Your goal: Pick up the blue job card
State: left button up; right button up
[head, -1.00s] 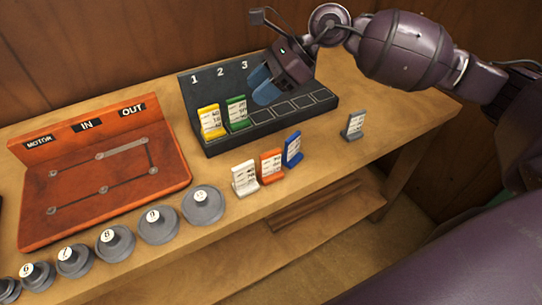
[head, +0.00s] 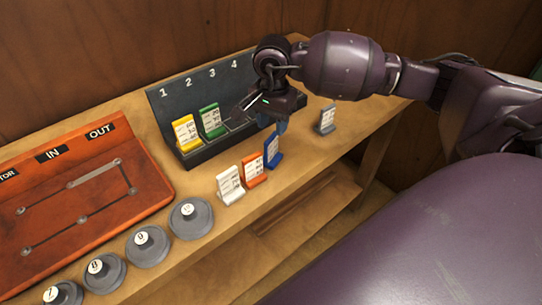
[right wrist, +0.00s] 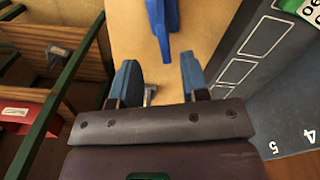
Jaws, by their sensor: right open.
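The blue job card (head: 272,151) stands upright on the wooden bench, at the right end of a short row beside the orange card. My right gripper (head: 281,128) is open and empty, above the bench just behind and slightly right of the blue card in the head view. In the right wrist view the blue card (right wrist: 162,25) is at the top, beyond the open blue fingertips (right wrist: 158,68) and apart from them. My left gripper is not in view.
An orange card (head: 252,171) and white card (head: 230,185) stand left of the blue one; a grey card (head: 327,119) stands to the right. The dark numbered rack (head: 205,153) behind holds a yellow card (head: 187,133) and green card (head: 211,121). Grey weights (head: 191,218) line the front left.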

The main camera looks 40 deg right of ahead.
aim_at(271, 137)
jog(key=shift+w+f, duration=0.15)
jog(key=shift+f, duration=1.4)
jog(key=shift+w+f, duration=0.1)
jog(key=shift+f, duration=1.4)
jog(key=shift+a, duration=0.1)
grip_shut()
